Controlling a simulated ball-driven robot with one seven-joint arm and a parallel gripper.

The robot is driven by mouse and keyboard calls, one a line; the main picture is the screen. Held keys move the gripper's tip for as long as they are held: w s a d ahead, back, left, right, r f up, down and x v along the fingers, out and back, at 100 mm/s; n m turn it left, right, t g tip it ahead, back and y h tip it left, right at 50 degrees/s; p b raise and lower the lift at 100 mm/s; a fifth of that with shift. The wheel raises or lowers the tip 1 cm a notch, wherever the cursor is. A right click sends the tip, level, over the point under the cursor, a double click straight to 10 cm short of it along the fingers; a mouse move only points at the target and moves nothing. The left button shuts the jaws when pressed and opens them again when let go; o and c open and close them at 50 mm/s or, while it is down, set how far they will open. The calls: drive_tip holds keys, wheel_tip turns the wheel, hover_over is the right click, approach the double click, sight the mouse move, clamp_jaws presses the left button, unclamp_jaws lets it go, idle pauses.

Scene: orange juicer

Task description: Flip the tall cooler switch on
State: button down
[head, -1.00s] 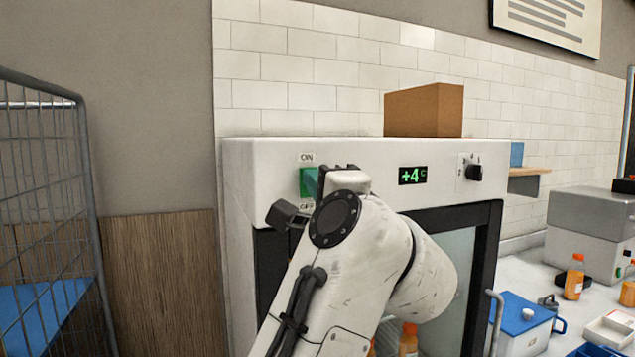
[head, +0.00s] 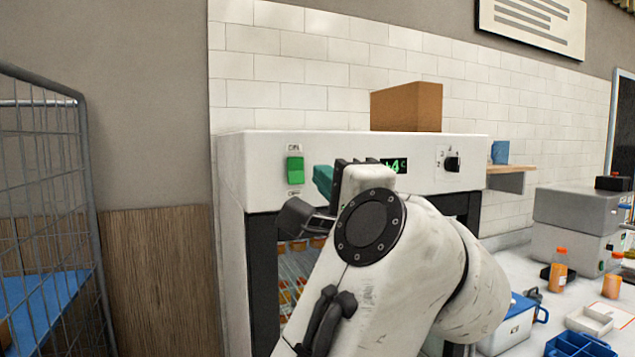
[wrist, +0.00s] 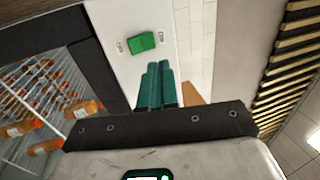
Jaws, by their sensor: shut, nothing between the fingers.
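The cooler (head: 262,148) is a tall white cabinet with a glass door and a green digital display. Its green rocker switch (head: 295,168) sits at the left of the top panel, between the ON and OFF labels. I cannot tell surely which way the rocker is tilted. It also shows in the wrist view (wrist: 141,43), beyond the fingertips. My gripper (head: 322,180) has teal fingers. In the head view they are right of the switch and apart from it. In the wrist view the fingers (wrist: 157,84) are together and empty. My arm hides part of the display and door.
A cardboard box (head: 406,107) stands on top of the cooler, and a dial (head: 452,164) is at the panel's right. A wire cage cart (head: 40,200) is at the left. Juice bottles (wrist: 40,115) are inside the cooler. The counter at the right is cluttered.

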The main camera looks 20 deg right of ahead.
drive_tip(key=shift+r+b+v, duration=0.15)
drive_tip(key=shift+r+v, duration=0.1)
drive_tip(key=shift+v, duration=0.75)
drive_tip(key=shift+r+b+v, duration=0.15)
drive_tip(key=shift+r+v, duration=0.1)
drive_tip(key=shift+v, duration=0.75)
drive_tip(key=s+d+f+n+g, duration=0.1)
drive_tip(key=d+f+n+g, duration=0.2)
drive_tip(key=f, duration=0.9)
drive_tip(key=d+f+n+g, duration=0.1)
drive_tip(key=f+n+g, duration=0.4)
drive_tip(key=f, duration=0.7)
drive_tip(key=s+d+f+n+g, duration=0.15)
drive_tip(key=f+n, duration=0.35)
drive_tip(key=f, duration=0.8)
drive_tip(key=s+d+f+n+g, duration=0.1)
drive_tip(key=s+f+n+g, duration=0.3)
drive_tip(key=s+f, duration=2.1)
drive_tip(key=s+g, duration=0.2)
drive_tip(key=g, duration=0.4)
drive_tip(key=shift+s+d+f+n, duration=0.15)
drive_tip(key=shift+d+f+n, duration=0.15)
drive_tip(key=shift+d+f, duration=0.1)
